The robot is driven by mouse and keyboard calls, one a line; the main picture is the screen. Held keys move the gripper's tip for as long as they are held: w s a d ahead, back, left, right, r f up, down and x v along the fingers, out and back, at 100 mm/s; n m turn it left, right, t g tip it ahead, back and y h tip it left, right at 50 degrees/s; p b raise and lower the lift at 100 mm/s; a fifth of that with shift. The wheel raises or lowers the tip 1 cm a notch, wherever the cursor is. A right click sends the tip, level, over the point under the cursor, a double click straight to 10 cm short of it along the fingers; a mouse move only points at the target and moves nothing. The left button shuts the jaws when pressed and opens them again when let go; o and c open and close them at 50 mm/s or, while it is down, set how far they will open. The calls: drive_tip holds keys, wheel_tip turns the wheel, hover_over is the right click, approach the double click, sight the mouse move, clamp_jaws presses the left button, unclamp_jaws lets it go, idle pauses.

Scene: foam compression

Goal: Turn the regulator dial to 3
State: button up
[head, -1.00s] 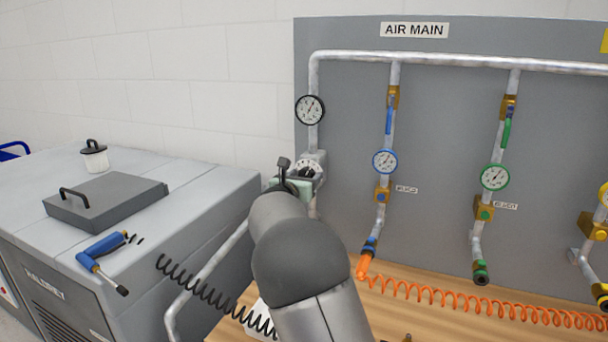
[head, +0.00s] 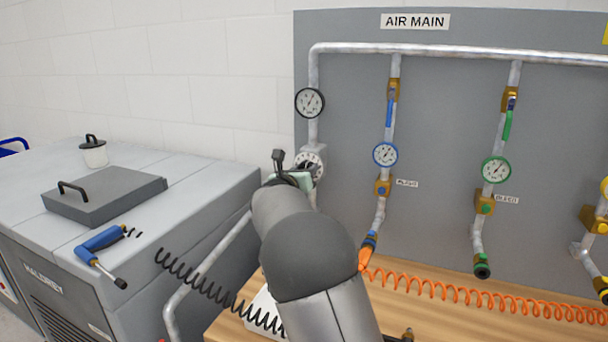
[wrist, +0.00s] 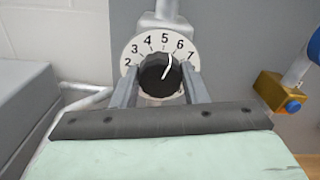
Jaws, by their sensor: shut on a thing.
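The regulator dial has a black knob (wrist: 158,82) with a white pointer line, in front of a white numbered plate (wrist: 147,41). Numbers 2 to 7 show in the wrist view. The pointer leans up and right, between 5 and 6. My gripper (wrist: 160,74) is shut on the knob, one finger on each side. In the head view my gripper (head: 292,180) is at the regulator (head: 311,160), below the black-rimmed gauge (head: 310,102). There my arm and gripper hide part of the dial.
Right of the regulator, a blue gauge (head: 385,154) and a green gauge (head: 496,170) sit on pipes on the grey panel (head: 440,120). An orange coiled hose (head: 450,295) lies on the wooden bench. A grey machine (head: 150,250) stands left, bearing a blue tool (head: 100,240).

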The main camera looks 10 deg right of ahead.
drive_tip(key=shift+n, duration=7)
drive_tip(key=shift+a+f, duration=0.1)
drive_tip(key=o, duration=1)
drive_tip(key=shift+c, duration=0.2)
drive_tip(key=b+v, duration=0.3)
drive_tip(key=v, duration=1.4)
drive_tip(key=shift+s+b, duration=0.15)
drive_tip(key=shift+b, duration=0.25)
